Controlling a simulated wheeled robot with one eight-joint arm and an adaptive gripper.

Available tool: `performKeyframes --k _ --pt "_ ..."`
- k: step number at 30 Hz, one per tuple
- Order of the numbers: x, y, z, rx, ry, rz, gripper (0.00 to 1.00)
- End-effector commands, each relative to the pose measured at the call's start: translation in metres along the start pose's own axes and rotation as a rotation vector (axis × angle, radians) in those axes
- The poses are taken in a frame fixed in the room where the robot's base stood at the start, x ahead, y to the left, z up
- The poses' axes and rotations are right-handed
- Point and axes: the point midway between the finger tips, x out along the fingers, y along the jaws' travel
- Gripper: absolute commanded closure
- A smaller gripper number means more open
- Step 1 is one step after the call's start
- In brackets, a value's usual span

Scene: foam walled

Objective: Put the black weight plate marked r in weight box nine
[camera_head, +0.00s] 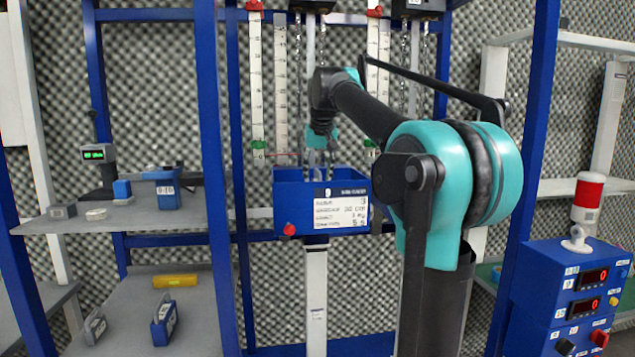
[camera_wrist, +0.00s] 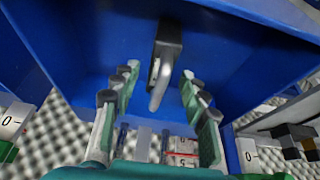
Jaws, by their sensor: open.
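Weight box nine (camera_head: 292,200) is a blue open-topped box with a white label marked 9, in the middle of the head view. My gripper (camera_head: 321,150) points down over its open top. In the wrist view the box's blue walls (camera_wrist: 85,45) surround my gripper (camera_wrist: 159,75). The fingers are open, one set on each side of a dark block with a grey bar handle (camera_wrist: 170,42). This looks like the black weight plate, but no r mark is readable. I cannot tell whether the fingers touch the handle.
A shelf (camera_head: 140,215) at left holds a device with a green display (camera_head: 93,154) and small blue blocks. A lower shelf (camera_head: 200,320) carries a yellow block (camera_head: 175,281) and blue-grey pieces. A blue control box (camera_head: 560,300) with a red beacon (camera_head: 588,190) stands at right. Blue posts frame the box.

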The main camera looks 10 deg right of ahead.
Motion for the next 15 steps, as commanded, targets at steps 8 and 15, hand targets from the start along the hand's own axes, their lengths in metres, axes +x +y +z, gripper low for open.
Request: performKeyframes --k 8,15 --pt "-0.059 0.0 0.0 0.0 0.0 0.0 0.56" --pt "-0.089 0.0 0.0 0.0 0.0 0.0 0.56"
